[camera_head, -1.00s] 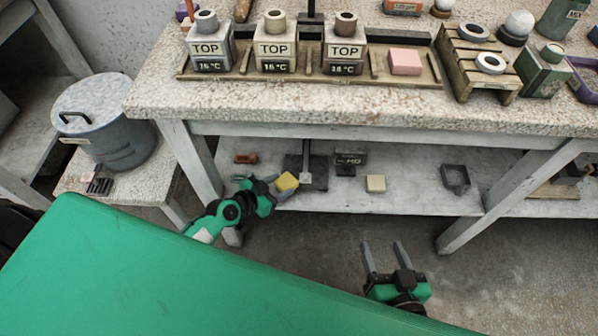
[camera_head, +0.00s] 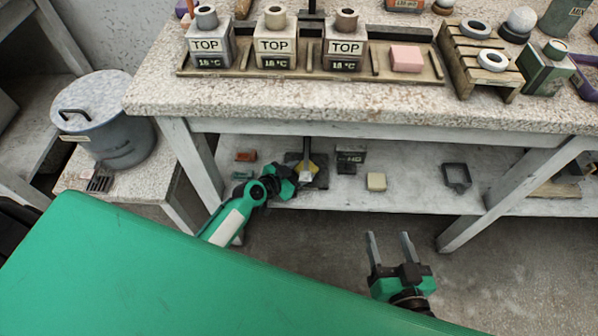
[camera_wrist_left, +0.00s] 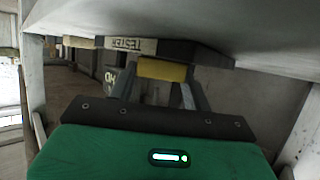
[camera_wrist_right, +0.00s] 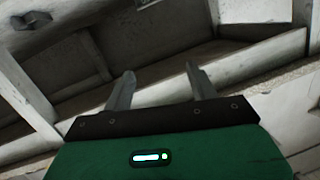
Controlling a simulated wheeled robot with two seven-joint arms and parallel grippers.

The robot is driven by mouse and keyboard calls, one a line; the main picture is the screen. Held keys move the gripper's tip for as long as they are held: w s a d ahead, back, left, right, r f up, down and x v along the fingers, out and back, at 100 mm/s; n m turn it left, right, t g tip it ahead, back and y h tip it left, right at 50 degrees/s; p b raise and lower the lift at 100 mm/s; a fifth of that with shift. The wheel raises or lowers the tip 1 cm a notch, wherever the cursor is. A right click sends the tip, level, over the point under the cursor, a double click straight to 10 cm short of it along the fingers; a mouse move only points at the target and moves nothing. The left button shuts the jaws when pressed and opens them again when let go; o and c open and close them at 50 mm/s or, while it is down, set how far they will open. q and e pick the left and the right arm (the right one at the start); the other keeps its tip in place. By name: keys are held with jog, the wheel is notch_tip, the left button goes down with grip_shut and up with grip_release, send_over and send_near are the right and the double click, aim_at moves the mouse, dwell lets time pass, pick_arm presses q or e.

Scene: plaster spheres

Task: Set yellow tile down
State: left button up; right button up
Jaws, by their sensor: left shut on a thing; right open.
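The yellow tile (camera_head: 314,167) is at the dark square plate (camera_head: 321,183) of the upright tester on the lower shelf, partly hidden by my left gripper and the tester's post. My left gripper (camera_head: 304,172) is shut on the tile. In the left wrist view the tile (camera_wrist_left: 162,70) sits across the fingertips, close to the dark slab labelled TESTER (camera_wrist_left: 140,46). I cannot tell whether tile and plate touch. My right gripper (camera_head: 388,234) is open and empty over the floor in front of the shelf; its spread fingers also show in the right wrist view (camera_wrist_right: 160,78).
On the lower shelf are an orange-brown block (camera_head: 246,156), a dark labelled block (camera_head: 350,158), a cream block (camera_head: 376,181) and a dark square frame (camera_head: 457,176). The tabletop (camera_head: 300,103) overhangs the shelf. A table leg (camera_head: 190,160) stands left of my left arm.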

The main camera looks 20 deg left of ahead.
pick_arm(q)
jog(key=shift+f, duration=0.1)
jog(key=o, duration=1.1)
pick_arm(e)
jog(key=shift+w+d+r+t, duration=0.1)
jog(key=shift+w+r+t, duration=0.25)
jog(key=shift+r, duration=0.15)
